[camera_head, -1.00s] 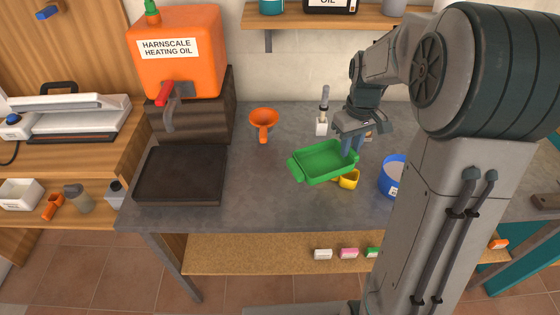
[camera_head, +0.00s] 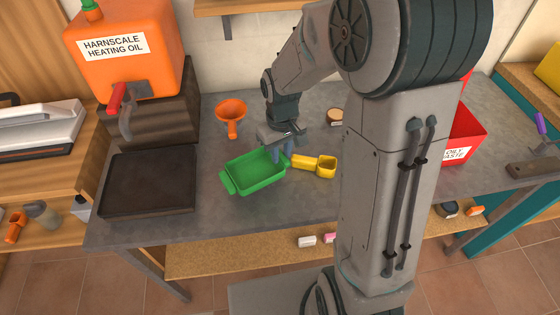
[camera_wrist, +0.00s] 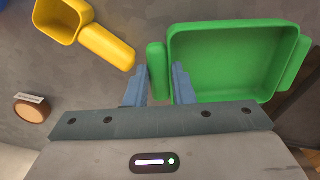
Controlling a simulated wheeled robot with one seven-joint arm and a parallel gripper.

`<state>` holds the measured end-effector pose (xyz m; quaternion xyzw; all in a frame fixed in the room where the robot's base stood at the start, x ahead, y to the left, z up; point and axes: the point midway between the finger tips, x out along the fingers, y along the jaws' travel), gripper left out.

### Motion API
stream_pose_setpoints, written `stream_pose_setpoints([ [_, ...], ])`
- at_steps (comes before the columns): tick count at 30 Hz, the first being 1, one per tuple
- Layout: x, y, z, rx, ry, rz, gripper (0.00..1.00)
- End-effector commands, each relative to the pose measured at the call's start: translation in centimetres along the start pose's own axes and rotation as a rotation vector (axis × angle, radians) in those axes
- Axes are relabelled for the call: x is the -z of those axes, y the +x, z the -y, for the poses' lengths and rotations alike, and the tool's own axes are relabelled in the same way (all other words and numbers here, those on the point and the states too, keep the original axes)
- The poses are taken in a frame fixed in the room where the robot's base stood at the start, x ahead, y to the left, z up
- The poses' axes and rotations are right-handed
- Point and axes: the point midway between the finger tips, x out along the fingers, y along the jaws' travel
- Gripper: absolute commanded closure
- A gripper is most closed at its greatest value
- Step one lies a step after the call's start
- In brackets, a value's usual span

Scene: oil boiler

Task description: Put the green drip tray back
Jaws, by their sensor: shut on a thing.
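The green drip tray (camera_head: 258,176) is empty and roughly level over the grey bench, right of the black pan (camera_head: 150,180). My gripper (camera_head: 281,155) is shut on its right end. In the wrist view, the blue fingers (camera_wrist: 160,86) lie either side of the end lip of the green tray (camera_wrist: 225,55). I cannot tell whether the tray touches the bench. The orange oil tank (camera_head: 125,50) with a red-handled tap (camera_head: 118,97) stands on a dark block behind the black pan.
A yellow scoop (camera_head: 318,165) lies just right of the tray. An orange funnel (camera_head: 231,115) is behind it. A round brown-rimmed item (camera_head: 335,116) lies farther back. A red oily-waste bin (camera_head: 462,135) stands at the right, partly behind my arm. Bare bench separates the tray and pan.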

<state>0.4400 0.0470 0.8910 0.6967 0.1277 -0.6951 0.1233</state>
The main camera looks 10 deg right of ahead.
Motion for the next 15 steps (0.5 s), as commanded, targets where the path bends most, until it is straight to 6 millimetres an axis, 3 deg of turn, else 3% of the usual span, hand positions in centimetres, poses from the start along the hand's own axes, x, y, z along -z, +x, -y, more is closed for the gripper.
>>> stream_pose_setpoints([
  [9,-0.1,3.6,0.4,0.001,-0.002,0.002,1.0],
  [15,0.0,4.2,0.4,-0.001,-0.002,-0.002,1.0],
])
